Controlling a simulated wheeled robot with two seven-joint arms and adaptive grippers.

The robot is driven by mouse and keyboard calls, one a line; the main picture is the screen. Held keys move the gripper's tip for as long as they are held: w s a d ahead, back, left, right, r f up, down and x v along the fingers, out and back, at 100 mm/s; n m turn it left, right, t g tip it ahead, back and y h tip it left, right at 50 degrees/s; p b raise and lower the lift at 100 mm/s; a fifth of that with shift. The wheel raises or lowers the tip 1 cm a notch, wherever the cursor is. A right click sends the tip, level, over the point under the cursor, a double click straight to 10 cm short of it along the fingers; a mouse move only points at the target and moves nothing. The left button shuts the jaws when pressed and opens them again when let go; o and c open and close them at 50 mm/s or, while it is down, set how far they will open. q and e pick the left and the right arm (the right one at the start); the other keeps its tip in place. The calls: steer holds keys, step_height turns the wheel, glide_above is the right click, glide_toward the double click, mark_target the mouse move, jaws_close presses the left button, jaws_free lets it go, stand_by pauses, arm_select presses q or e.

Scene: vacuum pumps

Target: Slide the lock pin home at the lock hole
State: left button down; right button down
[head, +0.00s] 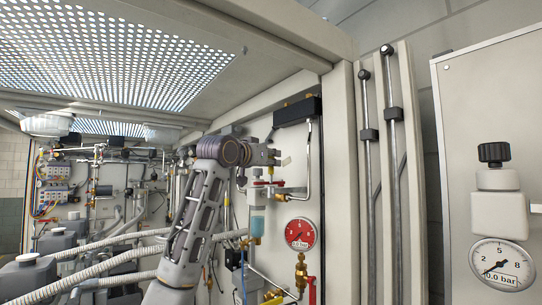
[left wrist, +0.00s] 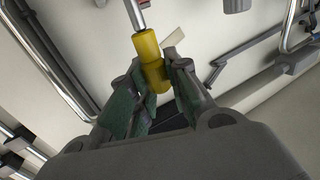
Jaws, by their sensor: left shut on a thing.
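My left gripper (head: 272,155) is up against the back wall panel of the cabinet. In the left wrist view the gripper (left wrist: 165,92) is shut on a yellow cylindrical piece (left wrist: 149,50), which looks like the lock pin. A bright metal rod (left wrist: 136,14) runs on from its far end, out of the top of the picture. A small cream tag (left wrist: 174,39) sticks out beside the yellow piece. I cannot make out the lock hole in either view. My right gripper is not in view.
A red-faced gauge (head: 300,233), a bent metal pipe (head: 308,165) and a clear bowl with blue fluid (head: 257,222) sit close by. Ribbed hoses (head: 110,252) cross at the lower left. The cabinet's right-hand post (head: 342,180) stands beside the work area.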

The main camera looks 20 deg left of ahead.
mark_target(269, 170)
arm_select(q)
steer(key=shift+w, duration=0.1)
steer(key=shift+f, duration=0.3)
steer(key=shift+f+b, duration=0.4)
steer(key=shift+f, duration=0.1)
steer(key=shift+f+b, duration=0.3)
steer(key=shift+f, duration=0.4)
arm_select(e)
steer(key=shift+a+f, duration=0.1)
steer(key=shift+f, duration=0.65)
arm_select(q)
steer(key=shift+f, duration=0.15)
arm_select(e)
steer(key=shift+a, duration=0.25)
arm_select(q)
steer(key=shift+f+b, duration=0.25)
steer(key=shift+b, duration=0.05)
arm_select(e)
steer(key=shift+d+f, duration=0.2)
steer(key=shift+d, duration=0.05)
